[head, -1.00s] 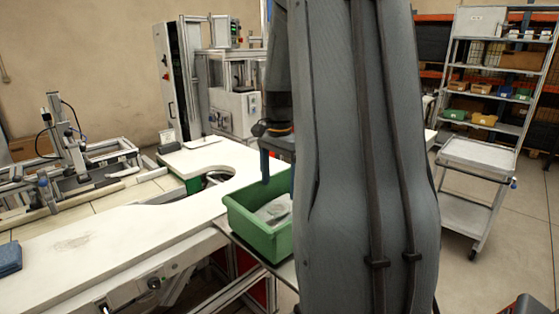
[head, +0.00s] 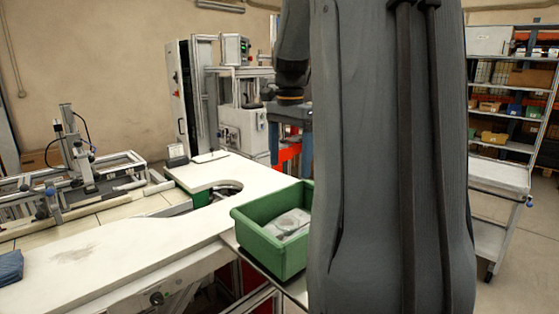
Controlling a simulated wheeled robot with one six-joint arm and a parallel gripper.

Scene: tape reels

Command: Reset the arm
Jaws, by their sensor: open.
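My gripper (head: 290,150) hangs in the middle of the head view, fingers pointing down. It is open and nothing shows between its fingers. It is above and behind the green bin (head: 262,252), clear of its rim. Greyish-white items (head: 290,224) lie inside the bin; their exact shape is hard to tell. My own grey arm covers the right-centre of the view and hides the bin's right end.
A white worktable (head: 110,243) with a curved cutout runs along the left. A blue cloth-like item (head: 10,267) lies at the left edge. A shelf rack (head: 508,110) and open floor are at right.

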